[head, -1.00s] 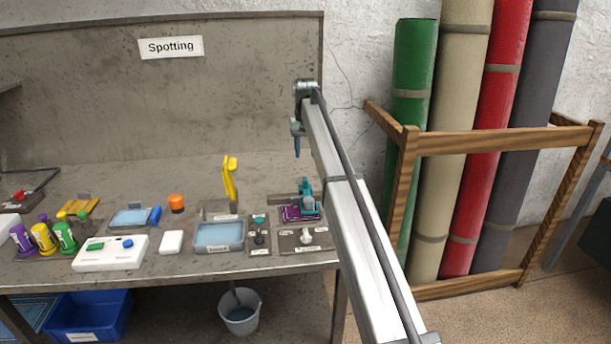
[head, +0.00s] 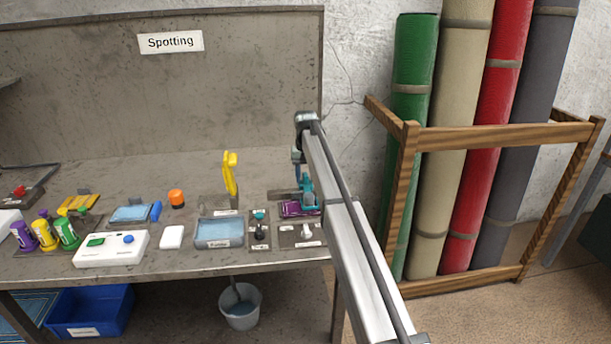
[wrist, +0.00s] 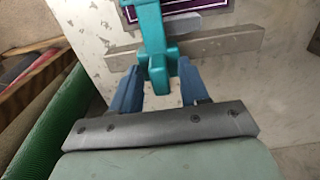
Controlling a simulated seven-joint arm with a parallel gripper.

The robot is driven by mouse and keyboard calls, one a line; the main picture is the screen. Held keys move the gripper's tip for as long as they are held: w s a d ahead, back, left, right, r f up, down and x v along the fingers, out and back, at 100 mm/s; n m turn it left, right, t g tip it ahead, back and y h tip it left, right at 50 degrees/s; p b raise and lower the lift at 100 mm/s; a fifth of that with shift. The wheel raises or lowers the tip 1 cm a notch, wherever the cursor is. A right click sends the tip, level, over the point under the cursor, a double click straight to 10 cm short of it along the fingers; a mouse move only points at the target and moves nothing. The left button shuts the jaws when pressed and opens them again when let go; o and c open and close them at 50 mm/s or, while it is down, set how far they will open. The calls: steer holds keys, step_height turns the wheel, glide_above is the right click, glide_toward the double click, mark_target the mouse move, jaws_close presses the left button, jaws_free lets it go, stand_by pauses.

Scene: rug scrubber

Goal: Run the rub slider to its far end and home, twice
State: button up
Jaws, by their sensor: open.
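The rub slider (head: 306,187) is a teal piece beside a purple patch (head: 292,209) at the right end of the bench. It also shows in the wrist view (wrist: 153,35), where a teal upright runs down to a small cross-shaped end. My gripper (wrist: 158,82) has its two blue fingers apart, one on each side of that teal end. Whether either finger touches it, I cannot tell. In the head view my gripper (head: 298,158) is just above and behind the slider, partly hidden by my arm.
A grey bar (wrist: 215,43) lies beside the slider in the wrist view. A panel with a white knob (head: 306,230) and a blue tray (head: 219,232) are nearby. Rolled rugs (head: 412,130) stand in a wooden rack (head: 480,140) right of the bench.

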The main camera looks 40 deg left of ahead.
jaws_close()
stand_by(0.3)
stand_by(0.3)
